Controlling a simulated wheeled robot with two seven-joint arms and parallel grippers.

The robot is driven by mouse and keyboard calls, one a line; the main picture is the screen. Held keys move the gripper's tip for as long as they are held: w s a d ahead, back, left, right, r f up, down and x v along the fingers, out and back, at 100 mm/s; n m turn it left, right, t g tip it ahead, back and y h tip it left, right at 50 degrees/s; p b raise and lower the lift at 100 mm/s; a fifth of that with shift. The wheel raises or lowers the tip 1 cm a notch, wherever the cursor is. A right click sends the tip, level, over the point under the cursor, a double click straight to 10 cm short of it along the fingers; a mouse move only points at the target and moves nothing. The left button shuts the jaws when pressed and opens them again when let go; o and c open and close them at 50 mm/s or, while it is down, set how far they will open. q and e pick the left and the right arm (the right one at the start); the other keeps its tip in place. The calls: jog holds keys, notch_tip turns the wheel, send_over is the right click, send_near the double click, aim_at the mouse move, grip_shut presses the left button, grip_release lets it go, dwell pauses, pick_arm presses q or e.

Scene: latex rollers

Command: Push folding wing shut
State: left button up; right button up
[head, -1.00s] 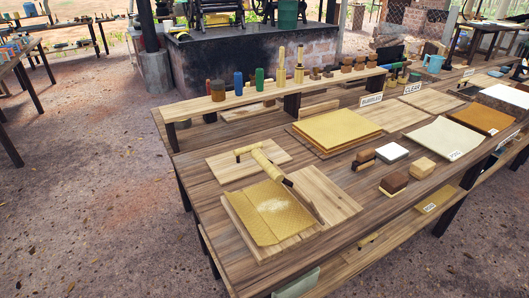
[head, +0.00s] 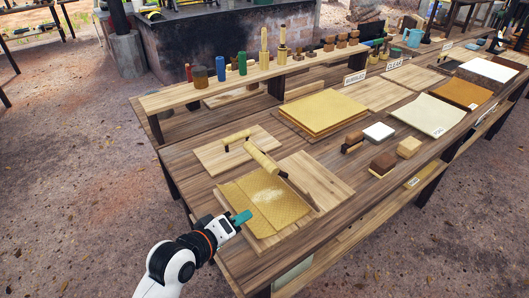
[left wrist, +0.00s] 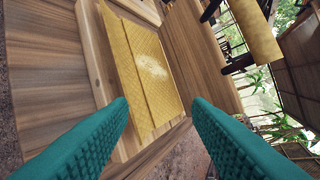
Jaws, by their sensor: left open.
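A yellow textured sheet (head: 282,200) lies on a wooden board at the near left of the table, with a pale powdery patch on it. A narrow strip, the wing (head: 240,207), runs along its left side, set off by a crease. I cannot tell how far the wing is raised. In the left wrist view the wing (left wrist: 121,62) shows beside the wider sheet (left wrist: 155,70). My left gripper (head: 240,217) is at the wing's near left edge, its teal fingers apart and empty. My right gripper is out of view.
A long raised shelf (head: 200,95) with bottles and tools stands at the back. Stacked yellow sheets (head: 325,110) and several blocks lie to the right. Bare table shows left of the sheet.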

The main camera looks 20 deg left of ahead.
aim_at(256, 160)
pick_arm(q)
jog(key=w+a+r+n+t+h, duration=0.1)
jog(key=w+r+n+t, duration=0.4)
jog(key=r, duration=0.4)
jog(key=shift+n+g, duration=0.3)
jog(key=shift+g, duration=0.1)
jog(key=p+x, duration=0.1)
jog(key=x, duration=0.9)
jog(key=shift+w+a+p, duration=0.1)
jog(key=shift+a+p, duration=0.1)
jog(key=shift+p, duration=0.1)
jog(key=shift+x, duration=0.9)
jog(key=shift+d+f, duration=0.1)
grip_shut()
